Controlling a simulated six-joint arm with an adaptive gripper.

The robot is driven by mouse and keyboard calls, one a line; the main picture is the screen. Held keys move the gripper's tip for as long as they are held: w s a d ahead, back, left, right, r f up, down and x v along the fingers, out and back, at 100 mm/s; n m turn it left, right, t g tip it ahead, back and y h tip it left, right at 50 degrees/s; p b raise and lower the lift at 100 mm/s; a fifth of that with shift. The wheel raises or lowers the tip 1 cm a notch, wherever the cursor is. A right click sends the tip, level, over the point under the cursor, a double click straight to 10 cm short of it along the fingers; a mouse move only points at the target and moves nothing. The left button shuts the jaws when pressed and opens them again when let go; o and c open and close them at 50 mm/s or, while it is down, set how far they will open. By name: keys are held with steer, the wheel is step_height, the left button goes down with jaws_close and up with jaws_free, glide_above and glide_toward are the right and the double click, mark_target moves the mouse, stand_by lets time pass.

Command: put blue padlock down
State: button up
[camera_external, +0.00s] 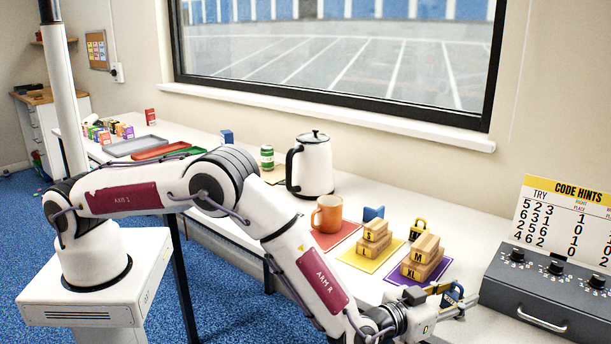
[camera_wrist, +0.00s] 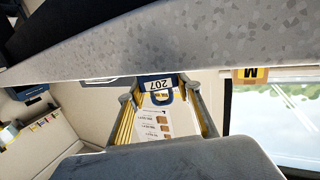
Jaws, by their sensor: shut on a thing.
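The blue padlock (camera_external: 454,293) is held at my gripper (camera_external: 441,295), by the table's front edge in the external view. In the wrist view my gripper (camera_wrist: 160,97) has its yellow-lined fingers on either side of the blue padlock (camera_wrist: 157,86). Its label reads 207, upside down in that picture. The fingers are shut on it.
A grey dial box (camera_external: 555,290) with a code hints board (camera_external: 570,215) stands right of my gripper. A yellow padlock (camera_external: 418,229), orange mug (camera_external: 327,214) and kettle (camera_external: 313,165) stand farther back.

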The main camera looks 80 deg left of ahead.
steer(key=o, duration=1.4)
steer(key=shift+f, duration=0.1)
steer(key=shift+c, duration=0.2)
steer(key=v, duration=1.2)
